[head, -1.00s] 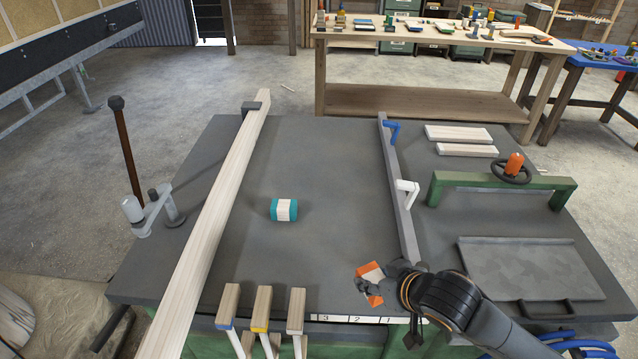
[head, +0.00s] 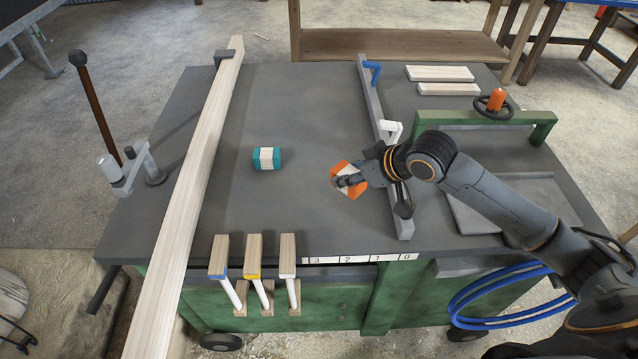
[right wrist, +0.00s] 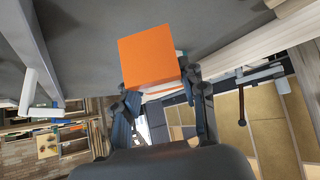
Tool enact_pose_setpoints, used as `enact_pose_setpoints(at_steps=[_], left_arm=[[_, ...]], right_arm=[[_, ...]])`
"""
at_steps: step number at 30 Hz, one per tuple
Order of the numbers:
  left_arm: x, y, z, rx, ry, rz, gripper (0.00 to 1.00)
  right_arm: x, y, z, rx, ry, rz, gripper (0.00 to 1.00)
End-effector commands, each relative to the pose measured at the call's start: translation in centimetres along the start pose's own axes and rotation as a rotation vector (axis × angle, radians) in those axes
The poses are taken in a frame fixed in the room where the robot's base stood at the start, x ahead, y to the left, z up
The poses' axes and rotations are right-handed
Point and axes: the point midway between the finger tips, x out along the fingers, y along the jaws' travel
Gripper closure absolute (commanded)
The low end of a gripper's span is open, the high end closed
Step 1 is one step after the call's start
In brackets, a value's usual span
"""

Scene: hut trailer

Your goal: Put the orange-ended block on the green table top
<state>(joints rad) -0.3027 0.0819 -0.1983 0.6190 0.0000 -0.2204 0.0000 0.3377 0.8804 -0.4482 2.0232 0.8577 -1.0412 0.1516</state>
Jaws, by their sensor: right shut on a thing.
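The orange-ended block (head: 340,171) is in my right gripper (head: 350,181), over the middle right of the dark grey top (head: 300,215) of the green-framed table. In the right wrist view its orange end (right wrist: 160,55) faces the camera, between the two fingers (right wrist: 165,98). The fingers are shut on its sides and hide part of it in the head view. I cannot tell whether the block touches the top. My left gripper is not in view.
A teal-ended block (head: 267,158) lies left of the held block. A long plank (head: 195,190) runs along the left. A grey fence bar (head: 375,110) with blue and white levers stands close by on the right.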

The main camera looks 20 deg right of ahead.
Motion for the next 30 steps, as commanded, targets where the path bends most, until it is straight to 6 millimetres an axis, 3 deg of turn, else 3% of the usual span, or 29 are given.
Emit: enact_pose_setpoints(at_steps=[2,6,10,17,22,30], left_arm=[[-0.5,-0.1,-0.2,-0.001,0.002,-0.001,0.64],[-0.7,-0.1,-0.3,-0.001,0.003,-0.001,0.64],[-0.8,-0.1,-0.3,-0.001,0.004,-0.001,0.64],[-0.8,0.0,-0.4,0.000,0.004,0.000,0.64],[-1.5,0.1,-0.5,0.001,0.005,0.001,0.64],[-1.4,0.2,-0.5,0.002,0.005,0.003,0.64]], right_arm=[[1.9,-0.7,-1.1,0.004,0.004,-0.005,0.90],[5.5,-1.4,-0.5,0.003,-0.001,-0.003,0.90],[7.8,-1.7,-0.2,0.002,0.000,-0.001,0.90],[9.8,-2.1,0.1,0.000,0.000,-0.001,0.90],[11.4,-2.1,1.8,0.002,-0.001,0.000,0.90],[11.8,-2.0,2.3,-0.001,0.001,0.001,0.90]])
